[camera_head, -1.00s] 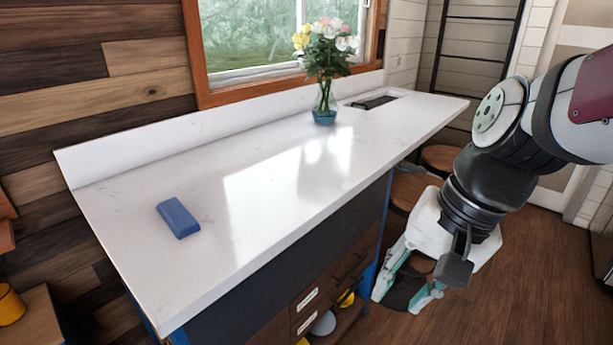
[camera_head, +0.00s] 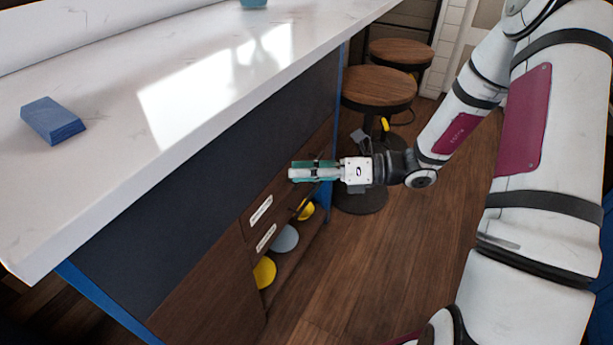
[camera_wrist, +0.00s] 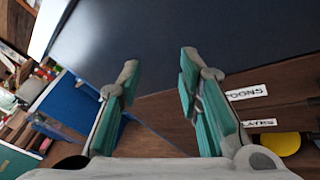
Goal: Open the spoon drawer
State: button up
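The spoon drawer (camera_head: 278,196) is the upper wooden drawer under the counter, and it looks shut. Its white label (camera_head: 261,209) shows in the head view. In the wrist view the label (camera_wrist: 249,92) reads "OONS", its start hidden by the right finger. My gripper (camera_head: 298,171) is in front of the drawer, right of the label, with its fingers pointing at the cabinet. In the wrist view my gripper (camera_wrist: 155,90) is open and empty, its teal fingers wide apart. The drawer's handle is not clear behind the fingers, and I cannot tell whether they touch the drawer.
A second labelled drawer (camera_head: 266,238) lies below. Under it an open shelf holds yellow and grey round items (camera_head: 285,239). The white counter (camera_head: 200,50) overhangs the drawers and carries a blue block (camera_head: 53,120). Wooden stools (camera_head: 378,88) stand behind my gripper. The floor in front is clear.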

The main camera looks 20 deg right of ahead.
jog(key=w+d+f+m+t+h+b, duration=0.45)
jog(key=d+f+m+t, duration=0.2)
jog(key=f+m, duration=0.5)
jog(key=w+d+f+m+t+h+b, duration=0.45)
jog(key=d+f+m+t, duration=0.2)
jog(key=f+m, duration=0.45)
jog(key=shift+n+y, duration=0.3)
jog(key=shift+n, duration=0.55)
jog(key=b+x, duration=0.1)
jog(key=x, duration=0.3)
jog(key=b+x, duration=0.1)
jog(key=x, duration=0.8)
jog(key=shift+w+f+b, duration=0.35)
jog(key=shift+w+b, duration=0.05)
jog(key=shift+c, duration=0.2)
grip_shut()
